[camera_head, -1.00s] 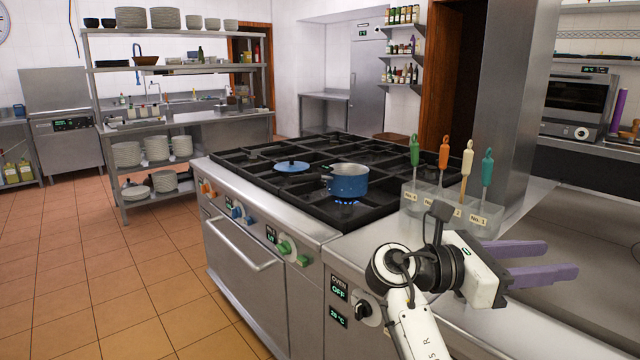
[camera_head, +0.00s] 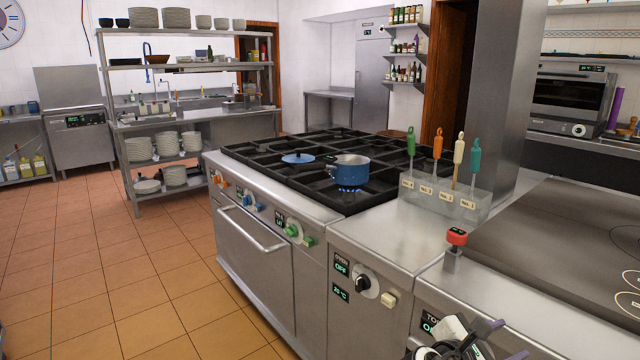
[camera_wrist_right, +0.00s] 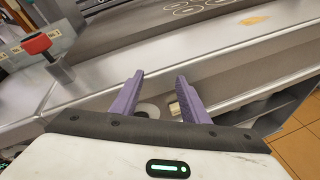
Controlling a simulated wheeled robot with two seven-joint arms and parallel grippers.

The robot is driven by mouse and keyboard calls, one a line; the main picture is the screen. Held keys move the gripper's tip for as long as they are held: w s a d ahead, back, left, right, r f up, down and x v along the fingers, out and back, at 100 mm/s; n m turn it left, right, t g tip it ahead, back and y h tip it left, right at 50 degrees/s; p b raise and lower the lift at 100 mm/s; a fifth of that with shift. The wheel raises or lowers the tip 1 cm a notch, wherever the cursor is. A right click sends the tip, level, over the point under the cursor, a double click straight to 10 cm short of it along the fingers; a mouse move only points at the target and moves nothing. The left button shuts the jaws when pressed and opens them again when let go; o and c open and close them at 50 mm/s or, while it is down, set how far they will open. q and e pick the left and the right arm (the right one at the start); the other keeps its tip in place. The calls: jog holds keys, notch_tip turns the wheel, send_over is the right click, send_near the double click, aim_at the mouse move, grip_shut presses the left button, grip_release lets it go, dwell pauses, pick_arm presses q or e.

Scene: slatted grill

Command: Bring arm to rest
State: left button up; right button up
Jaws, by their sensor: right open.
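My right gripper (camera_head: 502,341) shows at the bottom right of the head view, low in front of the counter's front panel. Only part of it is in the picture. In the right wrist view its two purple fingers (camera_wrist_right: 160,95) stand apart with nothing between them. The counter front with a pale knob lies beyond the fingers. My left gripper is in neither view.
A blue pot (camera_head: 350,171) stands over a lit burner on the black stove (camera_head: 262,155), with a blue lid (camera_head: 298,158) beside it. A clear holder (camera_head: 445,197) carries several coloured-handled utensils. A red-topped device (camera_head: 456,238) stands on the counter. The tiled floor at left is clear.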

jog(key=s+a+f+m+t+y, duration=0.1)
jog(key=s+a+f+m+y, duration=0.3)
jog(key=f, duration=0.7)
jog(key=s+a+f+m+y, duration=0.1)
jog(key=s+a+f+y, duration=0.4)
jog(key=f, duration=0.6)
jog(key=s+a+f+m+y, duration=0.2)
jog(key=s+m, duration=0.4)
jog(key=s, duration=0.3)
jog(key=s+a+f+m+y, duration=0.2)
jog(key=s+a+m+y, duration=0.2)
jog(key=s, duration=0.5)
jog(key=shift+a+f+m+t, duration=0.3)
jog(key=shift+a+m+t, duration=0.1)
jog(key=shift+a+m, duration=0.7)
jog(key=shift+d, duration=0.1)
